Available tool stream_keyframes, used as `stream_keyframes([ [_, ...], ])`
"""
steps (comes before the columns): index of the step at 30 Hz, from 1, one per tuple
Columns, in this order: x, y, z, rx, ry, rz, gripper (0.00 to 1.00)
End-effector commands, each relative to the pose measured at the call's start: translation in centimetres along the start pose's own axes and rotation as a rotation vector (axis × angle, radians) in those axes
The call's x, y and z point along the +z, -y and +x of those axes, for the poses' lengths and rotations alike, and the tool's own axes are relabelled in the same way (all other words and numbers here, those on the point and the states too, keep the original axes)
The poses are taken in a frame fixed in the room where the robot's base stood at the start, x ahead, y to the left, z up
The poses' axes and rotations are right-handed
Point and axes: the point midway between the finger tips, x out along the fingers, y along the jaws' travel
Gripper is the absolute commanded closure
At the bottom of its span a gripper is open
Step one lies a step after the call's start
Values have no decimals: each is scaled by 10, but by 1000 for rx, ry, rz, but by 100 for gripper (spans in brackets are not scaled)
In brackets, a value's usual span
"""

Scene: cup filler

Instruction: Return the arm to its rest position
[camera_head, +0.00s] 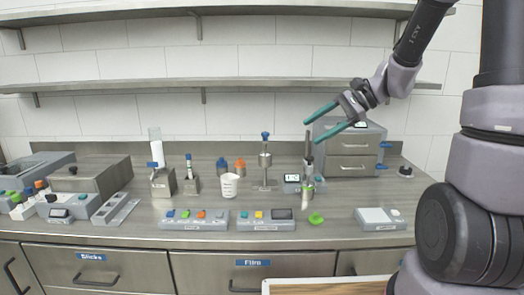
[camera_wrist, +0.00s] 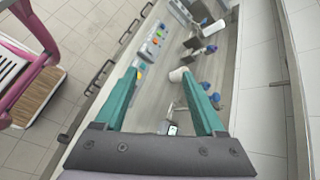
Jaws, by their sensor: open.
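My gripper (camera_head: 322,119) has two long teal fingers, spread apart and empty. It hangs in the air above the right part of the counter (camera_head: 140,213), in front of the tiled wall, pointing down to the left. In the wrist view my gripper (camera_wrist: 168,100) also shows both fingers apart with nothing between them but the counter far below. My arm comes in from the right and is bent, with the wrist high. A white cup (camera_head: 229,186) stands on the counter, well below and to the left of my gripper.
A grey drawer unit (camera_head: 352,146) stands close behind my gripper. A dispenser stand (camera_head: 308,180) is below it, with a green piece (camera_head: 316,218) in front. Button panels (camera_head: 194,219) line the front edge. A shelf (camera_head: 270,84) runs along the wall. Open floor (camera_wrist: 75,30) lies before the counter.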

Motion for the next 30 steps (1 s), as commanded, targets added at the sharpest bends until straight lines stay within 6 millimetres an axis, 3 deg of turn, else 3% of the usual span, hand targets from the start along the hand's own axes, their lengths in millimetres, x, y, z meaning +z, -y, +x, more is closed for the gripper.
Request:
stream_keyframes([
  [1, 16, -7, -9, 39, -51, -75, 28],
  [6, 48, -34, -42, 160, -233, -292, 28],
  [18, 94, -79, -129, 296, -690, -741, 28],
  [24, 102, -86, -151, 305, -801, -835, 28],
  [30, 102, -87, -153, 307, -815, -845, 28],
])
